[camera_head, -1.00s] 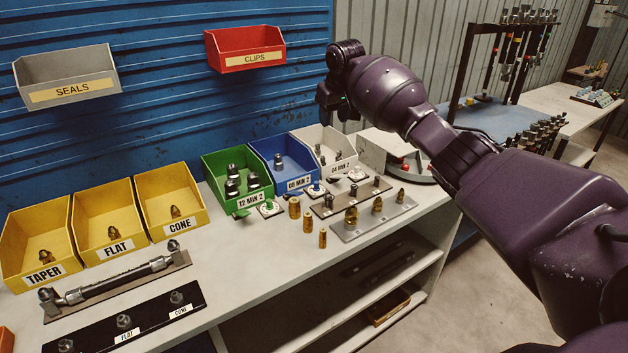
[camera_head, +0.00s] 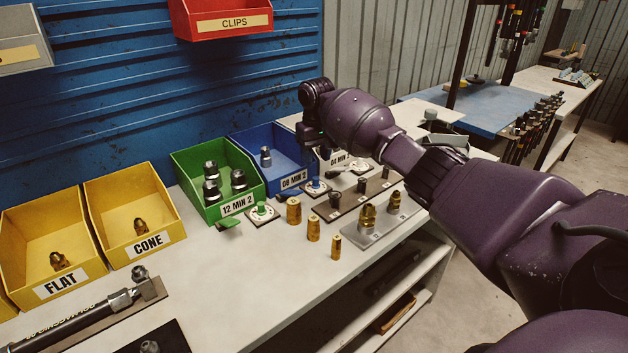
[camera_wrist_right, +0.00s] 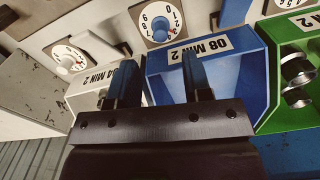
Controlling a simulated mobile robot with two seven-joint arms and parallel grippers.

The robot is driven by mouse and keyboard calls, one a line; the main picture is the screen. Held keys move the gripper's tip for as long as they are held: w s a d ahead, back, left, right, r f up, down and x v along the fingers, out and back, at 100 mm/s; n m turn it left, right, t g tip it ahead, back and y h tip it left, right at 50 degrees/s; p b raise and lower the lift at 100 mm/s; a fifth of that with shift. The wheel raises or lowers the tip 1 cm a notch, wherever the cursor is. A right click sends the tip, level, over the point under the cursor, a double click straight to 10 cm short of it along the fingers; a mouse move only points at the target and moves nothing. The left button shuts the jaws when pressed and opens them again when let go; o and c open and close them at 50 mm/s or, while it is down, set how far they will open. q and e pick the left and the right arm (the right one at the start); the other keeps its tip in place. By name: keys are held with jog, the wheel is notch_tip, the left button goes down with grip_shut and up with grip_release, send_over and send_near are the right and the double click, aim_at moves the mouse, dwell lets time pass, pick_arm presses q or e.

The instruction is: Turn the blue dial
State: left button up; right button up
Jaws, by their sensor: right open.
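The blue dial (camera_head: 315,187) sits on a small white plate at the front of the blue bin (camera_head: 273,143) labelled 08 MIN 2. In the right wrist view, the blue dial (camera_wrist_right: 160,29) shows a blue knob on a white numbered face, just beyond the blue bin's label. My right gripper (camera_wrist_right: 158,72) is open, with its two fingers apart over the blue bin and nothing between them. In the head view, my right gripper (camera_head: 311,137) is above the back of the bins, partly hidden by its own wrist. My left gripper is not in view.
The green bin (camera_head: 207,160) and its green dial (camera_head: 262,212) stand to the left. Several brass fittings (camera_head: 313,229) stand in front.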

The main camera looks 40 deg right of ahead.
aim_at(316, 178)
notch_tip(316, 178, down, 7)
jog(key=shift+r+b, duration=0.1)
jog(key=shift+b, duration=0.45)
jog(key=shift+w+f, duration=0.1)
jog(key=shift+f, duration=0.2)
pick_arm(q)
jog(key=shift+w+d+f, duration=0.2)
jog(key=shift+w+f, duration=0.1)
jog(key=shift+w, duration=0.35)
pick_arm(e)
jog(key=shift+f, duration=0.1)
jog(key=shift+c, duration=0.3)
